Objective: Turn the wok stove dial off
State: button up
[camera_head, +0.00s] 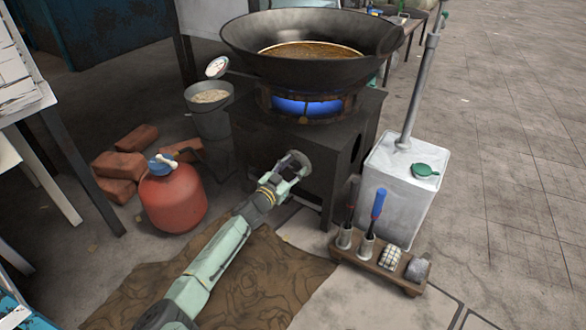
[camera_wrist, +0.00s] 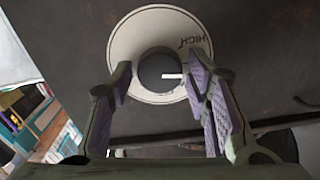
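The wok stove (camera_head: 290,150) is a dark box with a blue flame (camera_head: 305,106) burning under a large black wok (camera_head: 300,35). Its dial (camera_wrist: 160,72) shows in the wrist view as a dark round knob with a white pointer, set on a white ring plate (camera_wrist: 140,38) marked HIGH. The pointer is turned to the right in that view. My gripper (camera_wrist: 160,80) is open, with one purple-padded finger on each side of the knob; gaps show between the pads and the knob. In the head view my gripper (camera_head: 290,168) is at the stove's front and hides most of the dial.
A red gas bottle (camera_head: 173,197) and bricks (camera_head: 118,178) stand left of the stove. A white canister (camera_head: 395,195) with a pump stands close on the right. A wooden tool rack (camera_head: 385,264) sits in front of it. Open paving lies farther right.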

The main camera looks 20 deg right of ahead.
jog(key=c, duration=0.8)
jog(key=shift+m, duration=0.4)
jog(key=shift+c, duration=0.2)
jog(key=m+p, duration=0.1)
jog(key=m, duration=0.2)
jog(key=shift+p, duration=0.35)
jog(key=m, duration=0.3)
jog(key=shift+s+d+m+p, duration=0.1)
jog(key=shift+m+p, duration=0.3)
jog(key=m, duration=0.4)
jog(key=shift+f, duration=0.15)
jog(key=shift+f+m, duration=0.1)
jog(key=shift+m, duration=2)
